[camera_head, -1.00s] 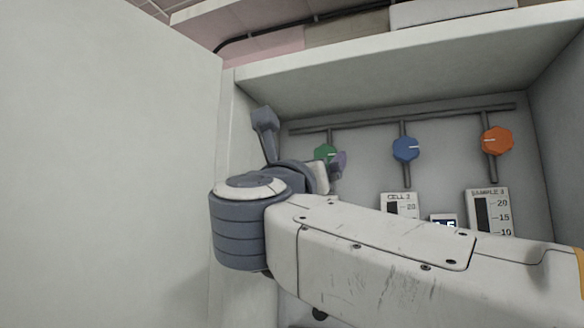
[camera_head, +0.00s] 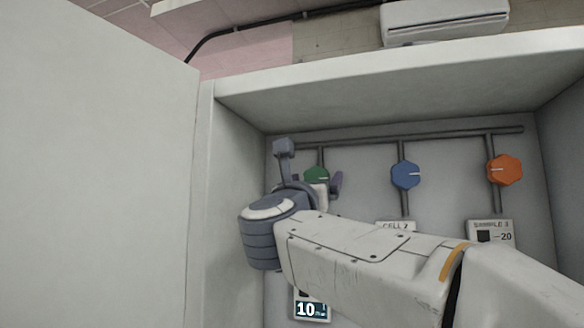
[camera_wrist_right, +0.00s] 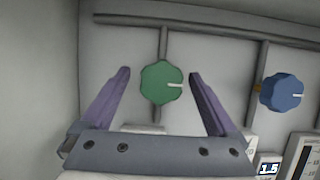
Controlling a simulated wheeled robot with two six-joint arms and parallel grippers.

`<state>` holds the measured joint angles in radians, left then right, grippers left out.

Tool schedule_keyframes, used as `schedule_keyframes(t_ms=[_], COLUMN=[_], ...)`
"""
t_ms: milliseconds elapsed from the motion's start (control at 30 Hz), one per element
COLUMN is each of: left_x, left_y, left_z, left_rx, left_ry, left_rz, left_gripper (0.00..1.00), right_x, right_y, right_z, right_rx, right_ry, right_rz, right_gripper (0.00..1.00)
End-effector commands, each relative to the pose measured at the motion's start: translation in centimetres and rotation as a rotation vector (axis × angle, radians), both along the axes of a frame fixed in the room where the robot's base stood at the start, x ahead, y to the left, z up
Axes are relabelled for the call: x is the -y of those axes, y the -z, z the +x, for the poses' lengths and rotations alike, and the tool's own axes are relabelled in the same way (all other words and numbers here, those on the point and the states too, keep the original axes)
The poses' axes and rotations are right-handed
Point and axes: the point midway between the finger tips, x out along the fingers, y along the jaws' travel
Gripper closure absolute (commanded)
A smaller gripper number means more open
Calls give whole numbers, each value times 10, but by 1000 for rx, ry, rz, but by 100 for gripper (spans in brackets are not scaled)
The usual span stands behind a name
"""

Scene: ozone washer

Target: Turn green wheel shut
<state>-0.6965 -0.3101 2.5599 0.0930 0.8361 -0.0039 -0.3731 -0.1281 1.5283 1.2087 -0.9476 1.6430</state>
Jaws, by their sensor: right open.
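The green wheel (camera_head: 316,175) is on a vertical pipe on the cabinet's back wall, partly hidden by my right gripper in the head view. In the right wrist view the green wheel (camera_wrist_right: 162,83) shows whole, its white mark pointing right. My right gripper (camera_wrist_right: 160,74) is open, its purple fingers spread on either side of the green wheel. Nothing is between the fingers except the wheel seen beyond or between them; I cannot tell how deep they reach. My left gripper is out of view.
A blue wheel (camera_head: 405,174) and an orange wheel (camera_head: 504,170) are to the right on the same pipework. Gauge panels (camera_head: 492,234) are below. A display (camera_head: 311,309) reading 10 shows under my arm. The cabinet's left side and a white door (camera_head: 95,180) flank my arm.

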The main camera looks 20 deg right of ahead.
Motion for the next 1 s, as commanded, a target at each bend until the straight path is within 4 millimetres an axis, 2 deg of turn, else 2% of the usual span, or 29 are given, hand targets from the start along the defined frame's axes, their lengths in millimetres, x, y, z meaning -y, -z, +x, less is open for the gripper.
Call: schedule_keyframes(t_ms=[333, 367, 400, 567, 600, 1000], left_x=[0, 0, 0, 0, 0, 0], left_y=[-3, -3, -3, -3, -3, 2], left_z=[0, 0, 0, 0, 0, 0], left_rx=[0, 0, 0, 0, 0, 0], left_ry=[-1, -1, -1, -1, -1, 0], left_rz=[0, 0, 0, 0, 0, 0], left_gripper=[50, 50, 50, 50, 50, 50], right_x=[4, 4, 4, 4, 4, 5], right_y=[-1, -1, -1, -2, -2, -1], right_z=[4, 4, 4, 3, 3, 2], right_rx=[-1, -1, -1, -1, 0, -51], right_ry=[2, 2, 2, 2, 2, 4], right_rz=[-1, -1, -1, -1, -2, -77], right_gripper=[5, 9, 25, 86, 89, 88])
